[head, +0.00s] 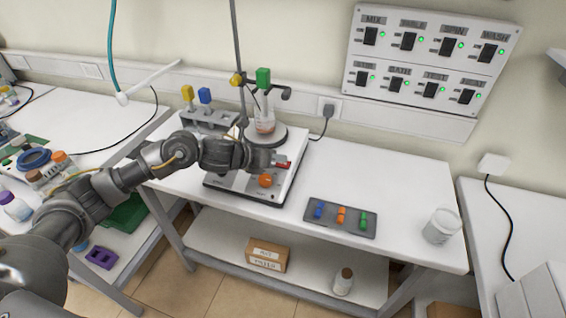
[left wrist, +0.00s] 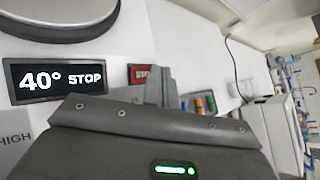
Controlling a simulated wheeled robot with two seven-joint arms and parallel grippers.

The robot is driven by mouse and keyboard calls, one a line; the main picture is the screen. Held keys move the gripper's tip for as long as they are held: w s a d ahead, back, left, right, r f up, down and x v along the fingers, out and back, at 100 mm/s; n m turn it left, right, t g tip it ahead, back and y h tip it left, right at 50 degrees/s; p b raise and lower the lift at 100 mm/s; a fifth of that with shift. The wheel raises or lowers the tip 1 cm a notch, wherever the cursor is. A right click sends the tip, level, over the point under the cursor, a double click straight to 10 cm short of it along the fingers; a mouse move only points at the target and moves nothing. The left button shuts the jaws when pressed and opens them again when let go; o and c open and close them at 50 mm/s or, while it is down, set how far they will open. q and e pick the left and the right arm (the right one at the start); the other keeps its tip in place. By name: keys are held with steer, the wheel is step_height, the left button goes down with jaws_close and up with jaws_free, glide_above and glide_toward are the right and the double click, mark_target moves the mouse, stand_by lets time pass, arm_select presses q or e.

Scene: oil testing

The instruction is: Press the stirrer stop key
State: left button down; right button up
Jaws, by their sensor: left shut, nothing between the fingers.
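The stirrer (head: 252,190) is a white box on the middle table with a round plate on top, an orange knob (head: 266,180) and a red key (head: 284,164) on its front. In the left wrist view its display (left wrist: 60,78) reads "40° STOP", and the red key (left wrist: 141,74) shows just left of the fingers. My left gripper (head: 280,158) is shut and empty, its fingertips at the red key. I cannot tell whether they touch it. The left wrist view shows the fingers (left wrist: 160,84) partly beside the key. My right gripper is in neither view.
A clamped flask (head: 265,122) stands on the plate, held by a stand. A grey tray (head: 312,226) with coloured pieces and a white jar (head: 441,226) stand to the right. A switch panel (head: 432,58) hangs on the wall. The table between stirrer and tray is clear.

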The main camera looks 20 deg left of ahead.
arm_select(q)
steer(key=r+p, duration=0.1)
steer(key=s+r+p, duration=0.1)
steer(key=r, duration=0.1)
steer(key=r+p, duration=0.1)
steer(key=shift+s+r, duration=0.2)
steer(key=shift+s, duration=0.1)
stand_by(0.5)
